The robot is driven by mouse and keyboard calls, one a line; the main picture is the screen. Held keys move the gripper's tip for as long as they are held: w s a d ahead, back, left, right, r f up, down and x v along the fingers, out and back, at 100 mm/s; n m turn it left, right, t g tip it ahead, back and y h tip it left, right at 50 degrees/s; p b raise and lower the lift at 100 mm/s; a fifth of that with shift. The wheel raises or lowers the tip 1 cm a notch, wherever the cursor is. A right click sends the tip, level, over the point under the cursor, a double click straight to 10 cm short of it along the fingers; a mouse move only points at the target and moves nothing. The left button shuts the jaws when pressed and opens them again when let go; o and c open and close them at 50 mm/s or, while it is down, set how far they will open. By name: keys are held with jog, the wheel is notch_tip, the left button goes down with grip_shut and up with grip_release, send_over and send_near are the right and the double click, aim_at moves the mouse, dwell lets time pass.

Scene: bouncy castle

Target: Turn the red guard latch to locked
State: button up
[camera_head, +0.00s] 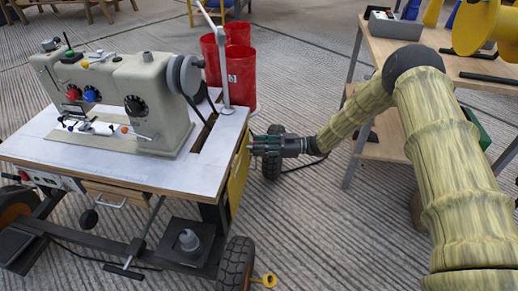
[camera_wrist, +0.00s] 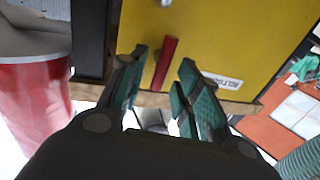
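The red guard latch (camera_wrist: 165,63) is a short red bar on a yellow panel (camera_wrist: 215,40), near its lower edge in the wrist view. It stands almost upright, its top tilted slightly right. My gripper (camera_wrist: 163,60) is open, one green-padded finger on each side of the latch. I see gaps beside the bar and cannot tell how deep the fingers reach. In the head view my gripper (camera_head: 254,146) points left at the yellow panel (camera_head: 239,172) on the sewing table's right side. The latch is hidden there.
A sewing machine (camera_head: 130,95) stands on the white-topped table (camera_head: 60,150). Red buckets (camera_head: 240,75) stand behind the table's right end; red also shows left in the wrist view (camera_wrist: 35,110). A wooden workbench (camera_head: 390,50) is at right. A black tyre (camera_head: 237,265) is below the panel.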

jog(key=shift+a, duration=0.35)
grip_shut()
